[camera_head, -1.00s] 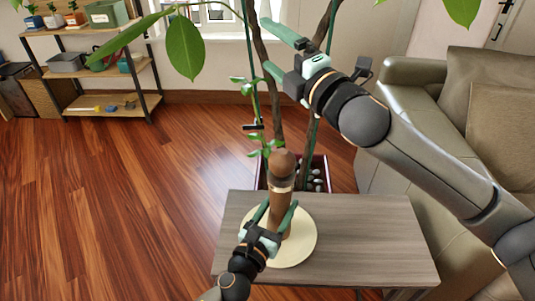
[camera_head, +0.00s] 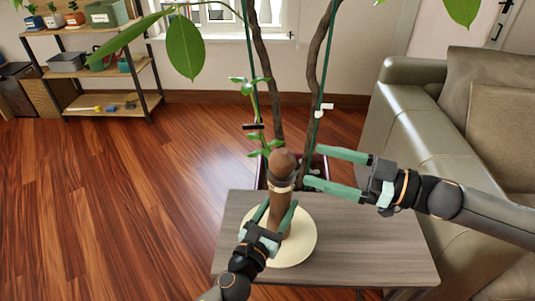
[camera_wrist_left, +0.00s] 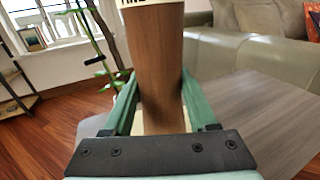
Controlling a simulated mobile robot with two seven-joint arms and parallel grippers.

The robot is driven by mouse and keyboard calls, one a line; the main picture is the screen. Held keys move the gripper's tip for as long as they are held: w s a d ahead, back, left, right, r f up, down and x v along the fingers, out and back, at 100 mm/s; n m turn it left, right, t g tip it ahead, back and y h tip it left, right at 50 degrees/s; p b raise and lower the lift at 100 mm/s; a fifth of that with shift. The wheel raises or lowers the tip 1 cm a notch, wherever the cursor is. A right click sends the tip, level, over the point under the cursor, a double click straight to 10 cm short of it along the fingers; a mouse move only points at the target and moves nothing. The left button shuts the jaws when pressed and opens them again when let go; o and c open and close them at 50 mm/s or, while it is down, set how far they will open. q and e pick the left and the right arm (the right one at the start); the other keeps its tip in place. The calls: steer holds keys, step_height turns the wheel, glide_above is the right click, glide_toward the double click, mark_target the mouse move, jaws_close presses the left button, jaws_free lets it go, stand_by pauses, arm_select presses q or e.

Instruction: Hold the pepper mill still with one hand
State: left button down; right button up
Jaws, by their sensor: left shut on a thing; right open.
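The pepper mill (camera_head: 281,180) is brown wood with a pale band and a rounded top. It stands upright on a round cream board (camera_head: 300,242) on the small table. My left gripper (camera_head: 277,212) is shut on the mill's lower body from the front. The left wrist view shows the mill's body (camera_wrist_left: 162,70) between the two green fingers (camera_wrist_left: 155,100). My right gripper (camera_head: 313,170) is open and empty, to the right of the mill's top. Its fingers point left toward the mill, and a gap seems to lie between them and the mill.
The grey wooden table (camera_head: 385,245) is bare on its right side. A potted plant with thin trunks (camera_head: 268,85) stands just behind it. A green-grey sofa (camera_head: 410,100) is at the right. A shelf unit (camera_head: 95,70) stands at the far left, with open floor (camera_head: 130,190) before it.

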mark_target(282, 161)
steer(key=shift+s+a+f, duration=0.15)
steer(key=shift+f, duration=0.3)
steer(key=x, duration=1.1)
steer(key=shift+a, duration=0.1)
steer(key=shift+c, duration=0.2)
steer(key=shift+f, duration=0.1)
steer(key=c, duration=1.3)
